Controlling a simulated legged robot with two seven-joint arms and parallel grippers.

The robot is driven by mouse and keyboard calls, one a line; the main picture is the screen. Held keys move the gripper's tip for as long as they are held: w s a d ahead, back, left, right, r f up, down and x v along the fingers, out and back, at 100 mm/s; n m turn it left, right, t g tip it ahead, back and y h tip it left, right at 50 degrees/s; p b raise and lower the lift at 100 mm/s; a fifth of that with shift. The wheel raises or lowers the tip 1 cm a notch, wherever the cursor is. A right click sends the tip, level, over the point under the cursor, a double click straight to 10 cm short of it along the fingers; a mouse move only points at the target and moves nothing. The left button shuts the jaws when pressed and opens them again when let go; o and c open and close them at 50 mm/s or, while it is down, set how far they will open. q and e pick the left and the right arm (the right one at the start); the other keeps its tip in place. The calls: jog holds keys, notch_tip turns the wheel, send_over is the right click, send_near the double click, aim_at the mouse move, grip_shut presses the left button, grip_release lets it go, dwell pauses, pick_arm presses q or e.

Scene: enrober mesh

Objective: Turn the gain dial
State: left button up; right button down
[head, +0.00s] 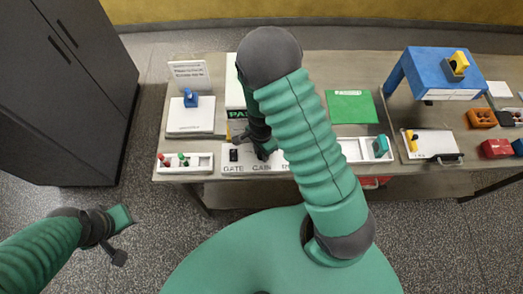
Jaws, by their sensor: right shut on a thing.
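A white panel (232,170) at the table's front edge carries the labels GATE and GAIN, with a third label partly covered by my arm. A black switch (234,155) stands above GATE. My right gripper (264,152) points down at the spot above GAIN and is shut on the gain dial, which the gripper hides. The dial's pointer and setting cannot be seen. My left gripper (121,236) hangs over the floor, left of the table and away from the panel; its jaw state is unclear.
A white tray (203,163) with red and green pieces is left of the panel. A blue block on a white pad (190,124), a green mat (351,106), a blue stand (438,73) and a clipboard (430,147) share the table. A dark cabinet (70,80) stands left.

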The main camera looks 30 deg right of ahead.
jog(key=shift+w, duration=0.1)
jog(key=c, duration=1.1)
grip_release()
jog(key=shift+o, duration=0.2)
notch_tip(320, 180, up, 17)
jog(key=p, duration=0.1)
jog(key=shift+f+p, duration=0.15)
jog(key=shift+p, duration=0.15)
